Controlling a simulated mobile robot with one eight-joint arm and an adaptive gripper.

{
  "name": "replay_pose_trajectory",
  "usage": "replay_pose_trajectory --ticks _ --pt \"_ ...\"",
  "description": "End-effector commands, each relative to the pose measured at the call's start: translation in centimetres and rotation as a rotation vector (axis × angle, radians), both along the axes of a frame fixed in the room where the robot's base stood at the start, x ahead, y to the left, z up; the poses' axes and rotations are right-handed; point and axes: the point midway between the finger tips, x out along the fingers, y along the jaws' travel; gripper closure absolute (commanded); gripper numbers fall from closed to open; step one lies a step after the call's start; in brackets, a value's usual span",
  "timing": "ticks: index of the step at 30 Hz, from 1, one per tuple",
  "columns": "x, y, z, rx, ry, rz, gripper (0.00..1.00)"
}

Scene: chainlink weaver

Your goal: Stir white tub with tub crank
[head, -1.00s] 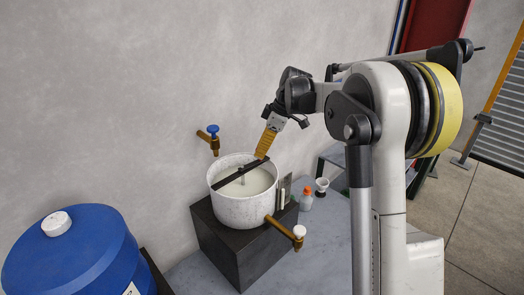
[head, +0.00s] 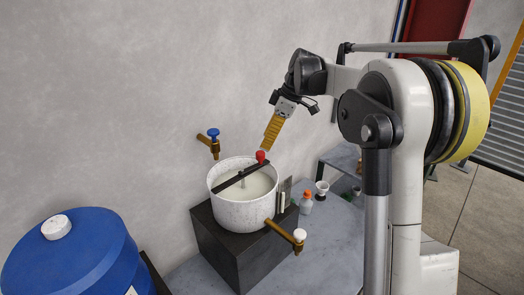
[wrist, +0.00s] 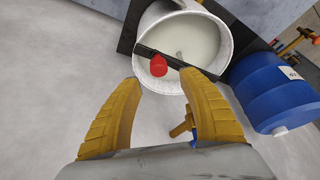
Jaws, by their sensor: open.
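The white tub (head: 245,211) stands upright on a dark block and holds pale liquid. The tub crank is a dark bar (head: 235,177) across the tub's top with a red knob (head: 260,156) at its far right end. The knob also shows in the wrist view (wrist: 158,65). My gripper (head: 265,147) is just above the red knob in the head view, apart from it. In the wrist view my gripper (wrist: 160,85) has its yellow fingers spread wide and empty, with the knob beyond the fingertips. A thin upright shaft (head: 242,182) stands in the liquid.
A blue-handled tap (head: 212,139) is on the wall behind the tub. A white-handled tap (head: 299,236) juts from the tub's lower front. A blue drum (head: 75,255) stands left. A small orange-capped bottle (head: 306,203) and a white cup (head: 322,188) stand right.

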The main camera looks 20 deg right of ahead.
Motion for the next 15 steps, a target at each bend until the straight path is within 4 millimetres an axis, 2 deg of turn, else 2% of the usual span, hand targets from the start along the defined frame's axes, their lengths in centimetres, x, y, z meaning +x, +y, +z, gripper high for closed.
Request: replay_pose_trajectory --ticks 3,6,10,15 --pt "-0.5 -0.9 2.4 0.000 0.001 -0.002 0.51" --pt "-0.8 -1.4 3.9 0.000 0.000 -0.001 0.51" --pt "-1.0 -1.7 5.0 0.000 0.000 0.001 0.51" --pt "-1.1 -1.8 5.3 0.000 0.000 0.001 0.51"
